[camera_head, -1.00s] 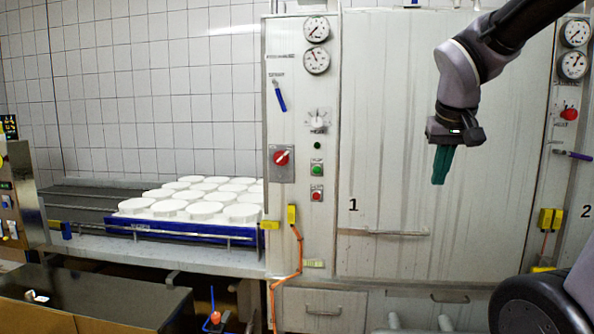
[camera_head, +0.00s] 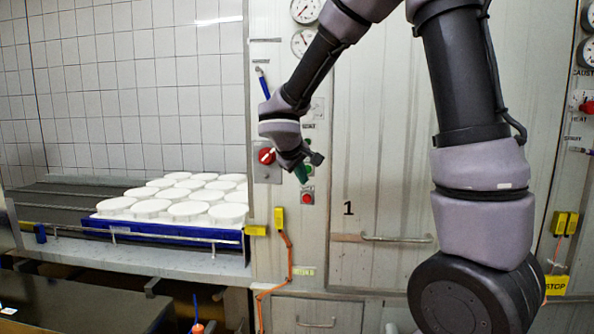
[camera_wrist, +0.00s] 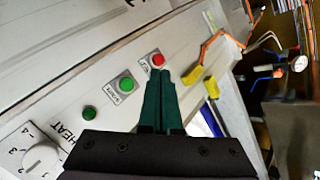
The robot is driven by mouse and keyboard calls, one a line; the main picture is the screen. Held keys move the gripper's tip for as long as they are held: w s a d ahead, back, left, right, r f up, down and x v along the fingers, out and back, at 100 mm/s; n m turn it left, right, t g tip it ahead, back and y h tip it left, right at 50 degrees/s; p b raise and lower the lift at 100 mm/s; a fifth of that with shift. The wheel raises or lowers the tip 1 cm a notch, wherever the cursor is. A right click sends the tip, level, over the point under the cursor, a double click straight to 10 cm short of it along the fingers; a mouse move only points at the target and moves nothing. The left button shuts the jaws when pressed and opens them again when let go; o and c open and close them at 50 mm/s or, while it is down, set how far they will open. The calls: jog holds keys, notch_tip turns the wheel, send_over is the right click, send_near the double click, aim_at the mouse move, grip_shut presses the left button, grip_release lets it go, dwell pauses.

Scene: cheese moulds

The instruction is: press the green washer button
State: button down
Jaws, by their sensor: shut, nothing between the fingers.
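The green button (camera_wrist: 127,85) sits on a pale square plate on the washer's control panel, left of my fingers in the wrist view. A red button (camera_wrist: 157,60) is beside it, just beyond my fingertips in that view; it also shows in the head view (camera_head: 307,198). My gripper (camera_wrist: 163,76) has dark green fingers, shut and empty. In the head view my gripper (camera_head: 302,177) is in front of the panel at the green button's height and mostly hides that button. I cannot tell whether the fingertips touch the panel.
A small green lamp (camera_wrist: 89,113) and a white knob (camera_wrist: 41,158) are farther along the panel. A red rotary switch (camera_head: 267,155) is left of my gripper. White moulds (camera_head: 150,209) stand in a blue tray (camera_head: 160,237) on the conveyor at left. Yellow connectors (camera_head: 279,218) hang below.

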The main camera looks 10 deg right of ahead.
jog(key=shift+w+a, duration=0.15)
jog(key=shift+a, duration=0.1)
jog(key=w+d, duration=0.2)
jog(key=w, duration=0.6)
jog(key=shift+w+d, duration=0.2)
jog(key=shift+d, duration=0.2)
jog(key=shift+w, duration=0.1)
dwell(1.9)
jog(key=shift+w+d, duration=0.15)
jog(key=shift+w, duration=0.15)
jog(key=shift+w+d, duration=0.15)
jog(key=shift+w, duration=0.3)
dwell(0.6)
dwell(0.4)
jog(key=shift+s+a, duration=0.3)
jog(key=shift+s, duration=0.55)
